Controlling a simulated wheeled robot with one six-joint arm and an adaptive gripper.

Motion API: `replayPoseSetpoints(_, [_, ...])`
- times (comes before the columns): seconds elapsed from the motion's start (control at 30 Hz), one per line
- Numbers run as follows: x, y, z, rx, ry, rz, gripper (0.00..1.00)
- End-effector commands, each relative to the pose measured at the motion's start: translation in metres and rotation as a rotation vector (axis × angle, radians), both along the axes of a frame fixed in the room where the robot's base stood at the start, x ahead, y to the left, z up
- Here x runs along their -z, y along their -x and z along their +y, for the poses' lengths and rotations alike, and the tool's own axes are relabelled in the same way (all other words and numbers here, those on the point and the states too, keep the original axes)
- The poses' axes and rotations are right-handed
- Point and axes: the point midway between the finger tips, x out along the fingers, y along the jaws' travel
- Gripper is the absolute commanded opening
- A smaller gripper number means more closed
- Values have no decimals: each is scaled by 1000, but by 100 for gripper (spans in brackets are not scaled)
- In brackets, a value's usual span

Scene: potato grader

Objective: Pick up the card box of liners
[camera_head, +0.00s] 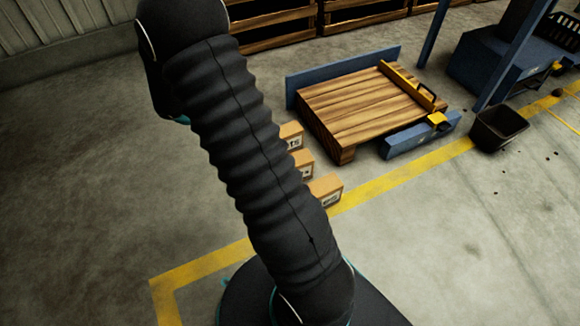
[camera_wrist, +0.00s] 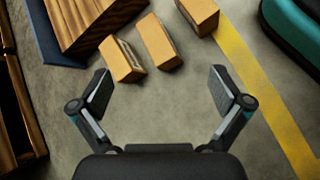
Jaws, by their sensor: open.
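Three small brown card boxes stand on the floor beside a wooden pallet. In the head view they are a back box (camera_head: 291,135), a middle box (camera_head: 302,163) and a front box (camera_head: 327,188), each partly hidden by my arm. The wrist view shows the same group as a left box (camera_wrist: 121,60), a middle box (camera_wrist: 158,42) and a right box (camera_wrist: 198,14). I cannot tell which one holds liners. My gripper (camera_wrist: 160,90) is open and empty, with bare floor between its fingers, and the boxes lie beyond its fingertips. The head view does not show the gripper.
The wooden pallet (camera_head: 365,107) sits in a blue frame (camera_head: 343,62) with a yellow bar (camera_head: 410,85). A dark bin (camera_head: 498,128) stands to its right. Wooden crates (camera_head: 275,28) line the back. A yellow floor line (camera_head: 400,180) passes the boxes. The floor at left is clear.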

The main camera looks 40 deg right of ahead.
Motion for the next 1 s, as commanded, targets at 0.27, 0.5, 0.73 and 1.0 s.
replayPoseSetpoints(0.27, [92,-22,-27,-151,113,235,100])
replayPoseSetpoints(0.5, [168,-24,-45,-277,189,407,100])
replayPoseSetpoints(0.73, [206,-21,-53,-343,223,489,100])
replayPoseSetpoints(1.0, [223,-11,-80,-349,226,500,100])
